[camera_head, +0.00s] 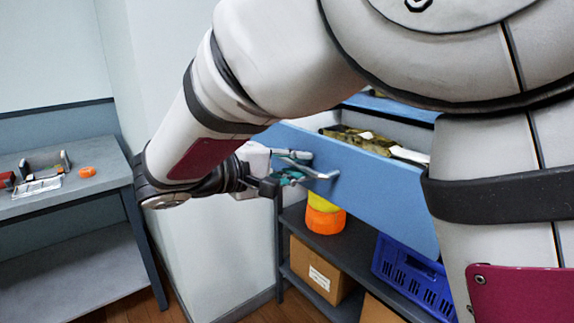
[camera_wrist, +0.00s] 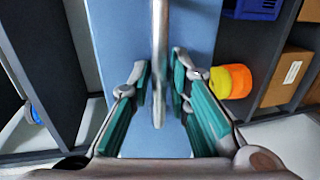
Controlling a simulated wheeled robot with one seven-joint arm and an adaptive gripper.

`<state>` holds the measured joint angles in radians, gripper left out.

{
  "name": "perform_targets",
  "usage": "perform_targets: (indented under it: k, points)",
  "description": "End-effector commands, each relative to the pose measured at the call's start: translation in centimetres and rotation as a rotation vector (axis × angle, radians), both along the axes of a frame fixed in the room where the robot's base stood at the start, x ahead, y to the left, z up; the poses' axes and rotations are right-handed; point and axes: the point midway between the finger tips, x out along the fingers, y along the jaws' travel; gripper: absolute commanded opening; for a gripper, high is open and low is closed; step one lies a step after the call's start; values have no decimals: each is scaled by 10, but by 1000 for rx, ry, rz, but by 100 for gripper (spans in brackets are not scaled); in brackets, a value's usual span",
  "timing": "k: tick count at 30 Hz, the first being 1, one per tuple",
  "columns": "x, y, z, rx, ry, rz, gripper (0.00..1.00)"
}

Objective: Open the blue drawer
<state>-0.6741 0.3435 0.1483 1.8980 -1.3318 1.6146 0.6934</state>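The blue drawer (camera_head: 375,175) stands pulled out in the head view, and its inside shows behind the front panel. A silver bar handle (camera_head: 322,175) is fixed to its front. My gripper (camera_head: 290,170) is at the handle's left end. In the wrist view the handle (camera_wrist: 160,45) runs down between the teal finger pads of my gripper (camera_wrist: 160,80), with a narrow gap on each side. The fingers are apart, around the handle and not closed on it. The blue front (camera_wrist: 110,35) lies behind them. My arm hides part of the drawer's right side.
Brown patterned items (camera_head: 365,140) lie inside the drawer. Below are a yellow and orange container (camera_head: 324,218), a cardboard box (camera_head: 318,268) and a blue crate (camera_head: 412,278) on dark shelves. A grey table (camera_head: 75,190) with small objects stands at the left.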

Motion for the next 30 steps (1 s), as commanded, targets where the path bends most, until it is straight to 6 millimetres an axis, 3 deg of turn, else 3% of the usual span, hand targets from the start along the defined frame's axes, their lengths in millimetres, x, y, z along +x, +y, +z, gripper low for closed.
perform_targets:
  k: [8,21,30]
  points:
    - [-6,10,3,1,-1,3,18]
    - [-54,76,19,1,0,3,18]
    - [-69,95,24,0,0,1,18]
